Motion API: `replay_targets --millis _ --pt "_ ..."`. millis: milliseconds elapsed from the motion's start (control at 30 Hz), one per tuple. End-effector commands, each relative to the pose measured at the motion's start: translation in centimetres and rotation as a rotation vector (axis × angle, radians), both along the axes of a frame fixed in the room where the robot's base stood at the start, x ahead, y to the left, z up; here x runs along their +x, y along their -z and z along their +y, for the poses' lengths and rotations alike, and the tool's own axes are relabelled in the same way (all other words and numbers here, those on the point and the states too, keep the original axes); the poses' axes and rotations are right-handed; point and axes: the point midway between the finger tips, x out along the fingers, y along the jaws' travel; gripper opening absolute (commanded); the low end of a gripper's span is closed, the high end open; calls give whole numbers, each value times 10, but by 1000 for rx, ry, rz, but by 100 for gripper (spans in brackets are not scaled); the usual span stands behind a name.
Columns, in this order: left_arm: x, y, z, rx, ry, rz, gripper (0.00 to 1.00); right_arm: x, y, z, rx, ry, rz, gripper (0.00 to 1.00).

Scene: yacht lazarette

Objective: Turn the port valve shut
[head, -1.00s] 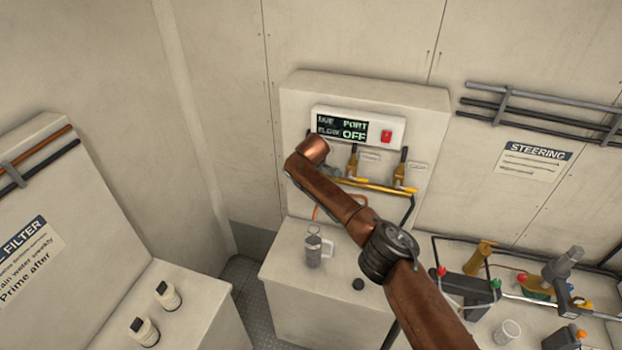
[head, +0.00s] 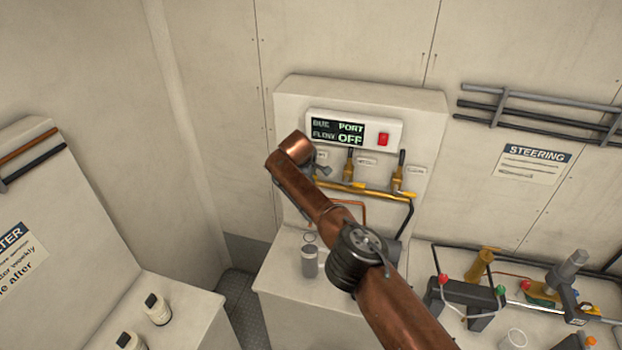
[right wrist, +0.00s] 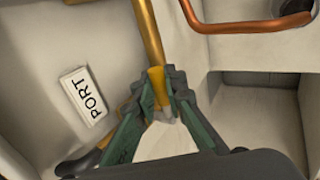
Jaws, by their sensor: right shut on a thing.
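The port valve is mostly hidden behind my right arm in the head view, at the left end of the brass manifold (head: 375,191). The right wrist view shows a white PORT label (right wrist: 84,95) beside my right gripper (right wrist: 161,98). The gripper's green-lined fingers are shut on the yellow end of the port valve handle (right wrist: 156,79). In the head view only a small grey part of this gripper (head: 321,171) shows past the copper arm. My left gripper is not in view.
Two more brass valves (head: 349,164) (head: 398,178) stand to the right on the manifold. A red switch (head: 383,139) is beside the display. A grey mug (head: 310,262) stands on the bench below. A copper pipe (right wrist: 250,25) runs near the gripper.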

Motion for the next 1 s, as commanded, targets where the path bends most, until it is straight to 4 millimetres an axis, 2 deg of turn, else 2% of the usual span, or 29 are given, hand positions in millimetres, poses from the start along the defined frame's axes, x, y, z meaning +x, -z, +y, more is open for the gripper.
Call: replay_targets --millis 300,333,433,1000 --pt "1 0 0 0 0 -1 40 -1 2 2 1 -3 4 0" --pt "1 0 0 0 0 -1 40 -1 2 2 1 -3 4 13" --pt "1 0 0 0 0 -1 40 -1 2 1 1 -2 3 19" --pt "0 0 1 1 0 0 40 -5 -1 6 3 -9 8 19"
